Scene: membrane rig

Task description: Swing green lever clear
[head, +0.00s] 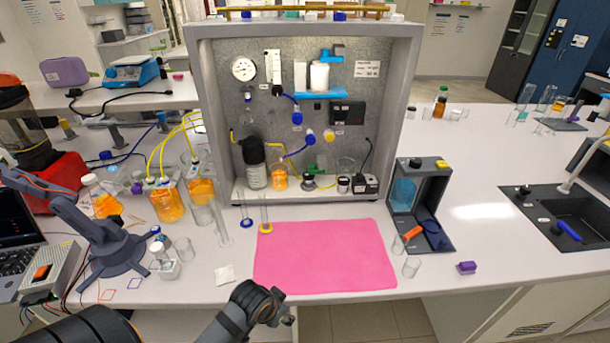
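A small green lever (316,168) sits low on the back panel of the grey-framed rig (397,120), right of centre and above the rig's floor. It is small here, and its exact angle is hard to tell. A black arm of mine comes in from the lower left. Its gripper (287,318) is low at the front edge of the bench, well in front of the rig and far from the lever. The fingers are small and partly hidden by the wrist, so I cannot tell whether they are open. My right gripper is not in view.
A pink mat (325,258) lies clear before the rig. An orange-liquid bottle (280,177) and a grey-capped bottle (254,165) stand inside, left of the lever. Blue-knobbed valves (309,135) sit above it. Two slim cylinders (265,212) stand in front; an open grey box (420,205) stands right.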

